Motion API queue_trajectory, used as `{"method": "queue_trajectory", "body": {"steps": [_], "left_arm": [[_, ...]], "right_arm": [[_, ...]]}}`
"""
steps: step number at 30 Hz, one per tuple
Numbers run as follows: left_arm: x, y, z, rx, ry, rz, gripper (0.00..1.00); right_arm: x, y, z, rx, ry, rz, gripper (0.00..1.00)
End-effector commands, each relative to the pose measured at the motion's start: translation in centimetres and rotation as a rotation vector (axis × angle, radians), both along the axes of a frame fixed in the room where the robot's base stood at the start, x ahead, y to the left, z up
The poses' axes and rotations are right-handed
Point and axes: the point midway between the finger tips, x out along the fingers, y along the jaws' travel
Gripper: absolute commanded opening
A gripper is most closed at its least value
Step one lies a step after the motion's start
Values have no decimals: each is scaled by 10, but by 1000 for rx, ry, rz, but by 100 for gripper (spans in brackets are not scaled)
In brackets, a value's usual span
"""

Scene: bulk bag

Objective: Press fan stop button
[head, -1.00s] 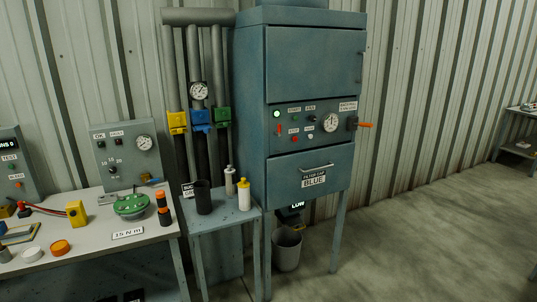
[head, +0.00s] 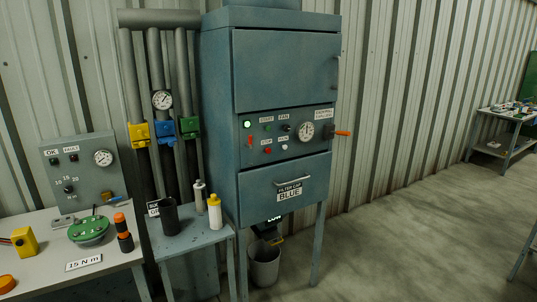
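The blue-grey fan cabinet (head: 285,70) stands upright against the wall in the head view. Its control panel (head: 290,137) holds a lit green-white lamp (head: 248,124), a green button (head: 267,127) under a START label, and a red button (head: 267,150) with a small label beside it that is hard to read, probably the stop button. A white button (head: 285,147), a dark knob (head: 287,128) under a FAN label and a round gauge (head: 306,131) are also on the panel. Neither of my grippers shows in the head view.
An orange-handled lever (head: 342,133) sticks out at the panel's right. A small side table (head: 190,243) with bottles and a dark cup stands left of the cabinet. A grey bin (head: 264,268) stands beneath it. The floor (head: 400,225) in front and to the right is open.

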Motion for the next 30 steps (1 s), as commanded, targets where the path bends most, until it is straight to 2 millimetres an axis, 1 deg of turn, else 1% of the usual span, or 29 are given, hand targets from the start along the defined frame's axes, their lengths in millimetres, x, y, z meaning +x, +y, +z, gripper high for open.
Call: {"method": "queue_trajectory", "body": {"steps": [1, 4, 5, 30], "left_arm": [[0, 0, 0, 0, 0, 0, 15], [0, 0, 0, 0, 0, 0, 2], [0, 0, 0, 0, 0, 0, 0], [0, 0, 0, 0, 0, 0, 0]], "right_arm": [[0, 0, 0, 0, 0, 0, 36], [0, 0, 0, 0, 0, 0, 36], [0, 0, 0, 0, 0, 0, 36], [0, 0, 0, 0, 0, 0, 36]]}}
